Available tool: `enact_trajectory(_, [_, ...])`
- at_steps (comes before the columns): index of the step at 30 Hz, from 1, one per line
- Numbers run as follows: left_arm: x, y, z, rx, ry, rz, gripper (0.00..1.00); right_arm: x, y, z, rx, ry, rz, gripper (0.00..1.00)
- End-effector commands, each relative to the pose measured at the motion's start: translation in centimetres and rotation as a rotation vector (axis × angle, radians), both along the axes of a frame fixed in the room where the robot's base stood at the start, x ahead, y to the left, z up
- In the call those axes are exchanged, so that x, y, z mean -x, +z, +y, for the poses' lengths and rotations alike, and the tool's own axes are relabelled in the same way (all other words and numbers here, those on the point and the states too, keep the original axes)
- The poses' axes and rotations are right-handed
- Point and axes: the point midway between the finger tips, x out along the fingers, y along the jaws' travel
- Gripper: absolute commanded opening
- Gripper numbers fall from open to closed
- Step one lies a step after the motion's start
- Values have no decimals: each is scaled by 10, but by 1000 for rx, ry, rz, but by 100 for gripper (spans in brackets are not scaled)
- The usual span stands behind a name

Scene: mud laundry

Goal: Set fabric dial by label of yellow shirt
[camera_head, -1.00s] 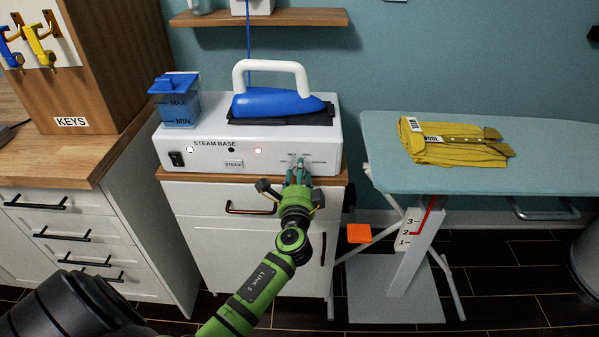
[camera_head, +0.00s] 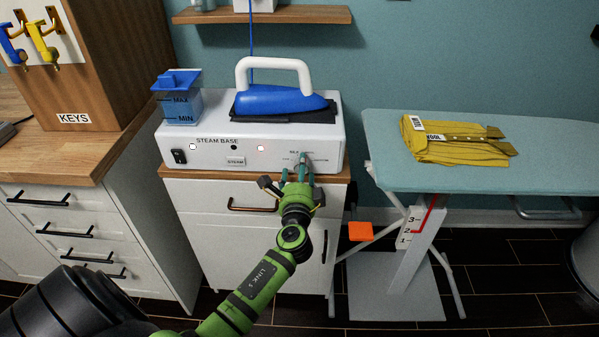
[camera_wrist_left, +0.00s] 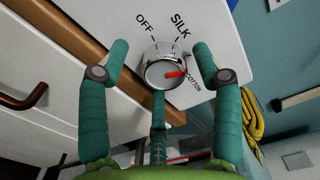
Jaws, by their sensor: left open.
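The yellow shirt (camera_head: 460,150) lies folded on the ironing board, with a white label (camera_head: 434,137) that reads WOOL. The silver fabric dial (camera_wrist_left: 162,66) is on the front of the white steam base (camera_head: 215,150). In the left wrist view OFF, SILK and COTTON show around it, and its red pointer aims right, close to COTTON. The WOOL mark there is not visible, perhaps behind a finger. My left gripper (camera_head: 295,166) is open at the dial, its fingers (camera_wrist_left: 160,60) spread around it; I cannot tell whether they touch it. My right gripper is not in view.
A blue iron (camera_head: 278,100) stands on the steam base, beside a blue water tank (camera_head: 180,105). The base stands on a white cabinet with a drawer handle (camera_head: 252,205) below. The ironing board (camera_head: 385,125) is at right. A key cabinet (camera_head: 110,60) is at left.

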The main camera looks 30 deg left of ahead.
Motion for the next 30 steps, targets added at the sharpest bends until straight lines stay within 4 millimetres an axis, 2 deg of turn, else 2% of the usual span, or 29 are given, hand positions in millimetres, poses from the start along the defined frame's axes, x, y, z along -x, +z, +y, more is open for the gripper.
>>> enact_trajectory(4, [3,0,-4,1,-3,0,65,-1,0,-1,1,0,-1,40])
enact_trajectory(7, [14,-1,-10,3,-4,0,65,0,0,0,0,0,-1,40])
enact_trajectory(15, [63,-1,-39,3,-1,3,65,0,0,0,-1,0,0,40])
enact_trajectory(21, [92,-1,-56,2,0,2,65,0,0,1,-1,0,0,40])
enact_trajectory(30, [103,0,-62,1,2,-1,65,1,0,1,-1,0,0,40])
